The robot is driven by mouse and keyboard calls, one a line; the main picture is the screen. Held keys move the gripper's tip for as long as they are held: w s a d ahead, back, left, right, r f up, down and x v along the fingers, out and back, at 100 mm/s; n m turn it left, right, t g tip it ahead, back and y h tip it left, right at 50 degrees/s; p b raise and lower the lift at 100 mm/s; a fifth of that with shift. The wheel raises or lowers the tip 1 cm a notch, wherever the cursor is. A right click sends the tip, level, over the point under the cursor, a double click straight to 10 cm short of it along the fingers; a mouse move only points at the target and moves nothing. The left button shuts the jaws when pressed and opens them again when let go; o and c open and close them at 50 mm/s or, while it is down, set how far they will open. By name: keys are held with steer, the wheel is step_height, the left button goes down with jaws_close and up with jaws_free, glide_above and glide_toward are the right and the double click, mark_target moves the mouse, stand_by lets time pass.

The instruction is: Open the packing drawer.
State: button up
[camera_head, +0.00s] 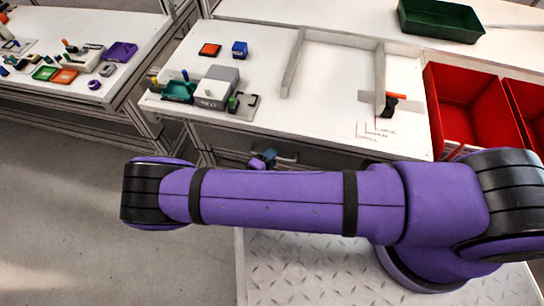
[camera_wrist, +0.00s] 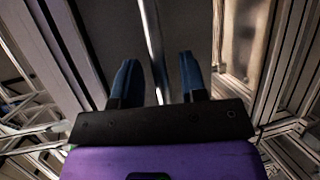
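The packing drawer (camera_head: 325,160) is a dark front under the white worktable, partly hidden by my arm. It looks closed beneath the table edge. Its pale bar handle (camera_head: 288,159) shows just right of my gripper (camera_head: 263,159), whose blue fingers are mostly hidden behind my purple arm. In the wrist view the metal handle bar (camera_wrist: 150,35) runs lengthwise between the two blue fingers of my gripper (camera_wrist: 157,72). The fingers are apart, with a visible gap on each side of the bar.
The worktable (camera_head: 340,120) carries a grey box (camera_head: 222,76), small coloured parts and a U-shaped white frame (camera_head: 290,65). Red bins (camera_head: 465,105) stand at the right, a green tray (camera_head: 440,18) behind. A second table (camera_head: 110,20) is at left; the floor before it is clear.

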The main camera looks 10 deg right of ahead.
steer(key=shift+w+d+f, duration=0.1)
steer(key=shift+w+d, duration=0.25)
jaws_close()
